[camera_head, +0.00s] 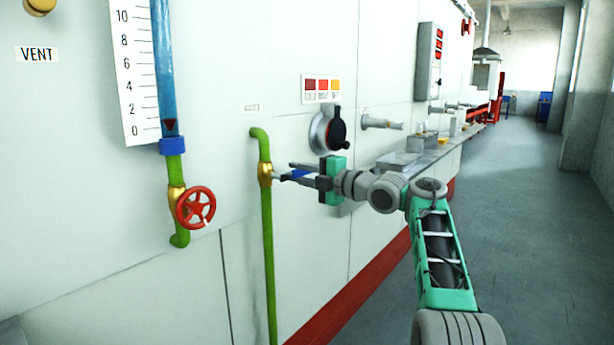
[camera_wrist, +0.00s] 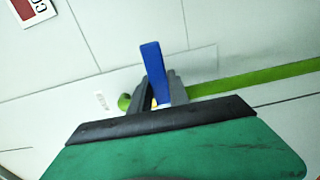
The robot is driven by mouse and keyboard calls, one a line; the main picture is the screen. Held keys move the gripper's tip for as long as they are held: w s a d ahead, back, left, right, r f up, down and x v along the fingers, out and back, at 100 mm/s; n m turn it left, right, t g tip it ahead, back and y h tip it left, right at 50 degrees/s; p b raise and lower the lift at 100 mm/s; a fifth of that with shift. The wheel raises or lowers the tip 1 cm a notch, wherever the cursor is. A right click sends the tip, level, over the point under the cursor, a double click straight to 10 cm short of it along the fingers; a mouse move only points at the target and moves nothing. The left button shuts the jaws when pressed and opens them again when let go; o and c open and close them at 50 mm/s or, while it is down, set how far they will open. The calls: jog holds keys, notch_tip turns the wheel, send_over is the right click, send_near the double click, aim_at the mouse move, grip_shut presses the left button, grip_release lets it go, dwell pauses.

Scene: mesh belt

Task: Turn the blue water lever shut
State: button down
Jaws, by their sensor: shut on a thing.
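The blue water lever (camera_head: 295,174) is on a brass valve (camera_head: 265,175) in a green vertical pipe (camera_head: 267,230) on the white wall. My gripper (camera_head: 284,172) has its fingers on both sides of the lever and is shut on it. In the wrist view the blue lever (camera_wrist: 153,68) stands up between the dark fingers (camera_wrist: 160,93), its blue end sticking out past them. The brass valve is mostly hidden behind the fingers there. The green pipe (camera_wrist: 250,78) runs off to the right in that view.
A red handwheel (camera_head: 196,207) sits on another green pipe at left, below a blue gauge tube (camera_head: 163,70). A black round handle (camera_head: 337,130) is on the wall just above my gripper. A ledge (camera_head: 425,155) runs along the wall. The floor (camera_head: 510,220) at right is clear.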

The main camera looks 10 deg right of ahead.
dwell(0.3)
jog(key=c, duration=1.2)
grip_release()
jog(key=shift+c, duration=0.2)
jog(key=v, duration=0.7)
jog(key=shift+s+d, duration=0.3)
